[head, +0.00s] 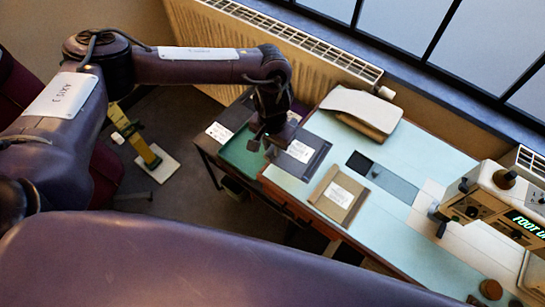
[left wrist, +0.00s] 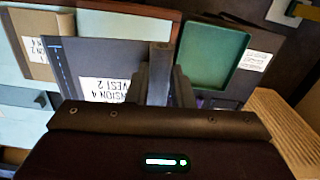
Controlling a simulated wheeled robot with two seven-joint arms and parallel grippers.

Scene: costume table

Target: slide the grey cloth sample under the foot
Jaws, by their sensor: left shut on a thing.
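The grey cloth sample (head: 318,155) is a dark grey piece with a white label. It lies at the left end of the pale blue table, and also shows in the left wrist view (left wrist: 65,62), where its label reads partly "VEST 2". My left gripper (head: 267,138) is over its left edge; in the left wrist view the fingers (left wrist: 170,80) are shut at that edge. The sewing machine (head: 490,205) stands at the right, with a lit display reading "FOOT U", cut off. Its foot cannot be made out clearly. My right gripper is not in view.
A brown labelled sample (head: 340,195) lies just right of the grey one. A green tray (head: 237,157) sits on the left. A folded beige piece (head: 365,106) lies at the back. A grey-blue strip (head: 393,184) lies towards the machine. The table's front right surface is mostly clear.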

